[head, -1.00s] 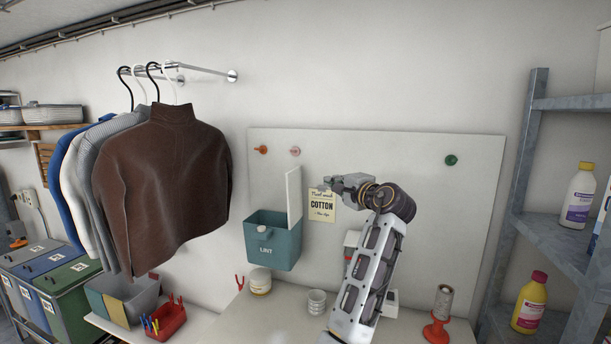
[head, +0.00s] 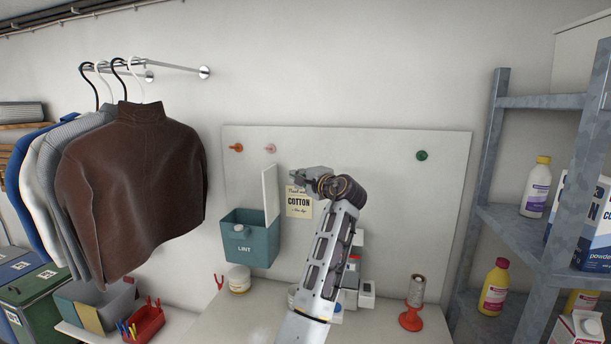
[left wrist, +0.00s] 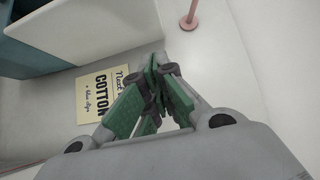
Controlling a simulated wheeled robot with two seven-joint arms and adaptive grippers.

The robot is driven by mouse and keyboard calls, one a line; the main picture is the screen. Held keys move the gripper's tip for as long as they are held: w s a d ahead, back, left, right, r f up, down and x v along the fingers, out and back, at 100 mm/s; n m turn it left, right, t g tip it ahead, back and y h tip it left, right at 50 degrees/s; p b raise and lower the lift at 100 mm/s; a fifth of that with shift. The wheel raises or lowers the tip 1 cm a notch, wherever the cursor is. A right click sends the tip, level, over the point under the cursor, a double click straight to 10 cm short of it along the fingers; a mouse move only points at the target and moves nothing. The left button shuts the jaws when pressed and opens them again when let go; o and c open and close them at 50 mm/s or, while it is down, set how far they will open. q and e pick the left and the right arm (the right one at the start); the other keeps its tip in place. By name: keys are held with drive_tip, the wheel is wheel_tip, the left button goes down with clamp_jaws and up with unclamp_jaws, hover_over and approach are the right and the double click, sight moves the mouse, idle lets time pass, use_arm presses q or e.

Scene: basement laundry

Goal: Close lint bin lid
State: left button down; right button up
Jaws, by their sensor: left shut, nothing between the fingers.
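The teal lint bin (head: 250,243), marked LINT, is fixed to the white wall board. Its white lid (head: 270,196) stands upright and open at the bin's right side. My left gripper (head: 295,174) is just right of the lid's upper part, in front of the board, and looks apart from the lid. In the left wrist view my left gripper (left wrist: 155,65) has its green-padded fingers together with nothing held. There the white lid (left wrist: 90,35) and a corner of the teal bin (left wrist: 22,52) lie at the upper left. My right gripper is not in view.
A note reading COTTON (head: 299,202) is on the board (head: 390,190) behind my left gripper. Pegs, including a pink one (head: 270,149), stick out above the lid. Jars and small items stand on the counter (head: 215,325) below. Clothes (head: 130,190) hang at left; a metal shelf (head: 490,170) stands at right.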

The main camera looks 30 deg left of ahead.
use_arm(q)
drive_tip(key=p, duration=0.2)
approach(276, 168)
drive_tip(key=w+a, duration=0.2)
drive_tip(key=shift+a+f, duration=0.1)
drive_tip(key=shift+a, duration=0.8)
